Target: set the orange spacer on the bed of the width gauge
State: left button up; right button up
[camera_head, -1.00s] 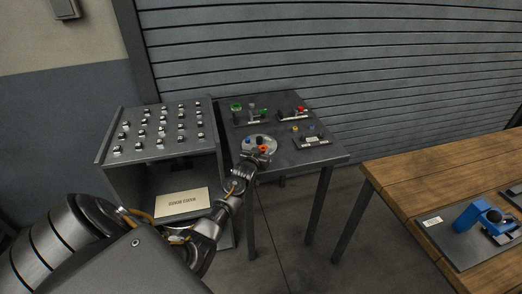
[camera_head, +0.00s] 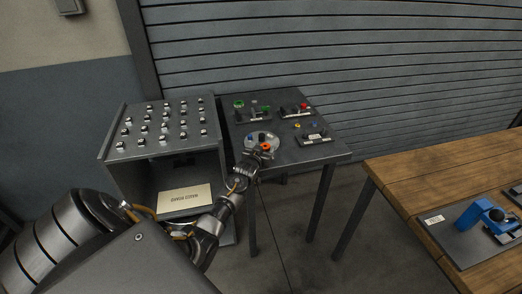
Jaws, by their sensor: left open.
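The orange spacer (camera_head: 265,146) is a small orange ring on a round pale dish (camera_head: 250,141) near the front left of the dark table. My left gripper (camera_head: 263,150) is open right at the spacer, at the dish's front edge. I cannot tell whether the fingers touch the spacer. A blue device (camera_head: 482,214) on a dark plate stands on the wooden bench at the right; I cannot tell whether it is the width gauge. My right gripper is not in view.
Small fixtures with green (camera_head: 239,104) and red (camera_head: 304,106) parts stand at the back of the dark table (camera_head: 292,155). A grey cabinet (camera_head: 160,152) with several metal studs stands left. A floor gap separates the table from the wooden bench (camera_head: 420,170).

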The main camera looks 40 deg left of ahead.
pick_arm(q)
jog(key=shift+s+d, duration=0.15)
jog(key=shift+s, duration=0.15)
jog(key=b+v, duration=0.1)
jog(key=v, duration=0.9)
jog(key=shift+b, duration=0.3)
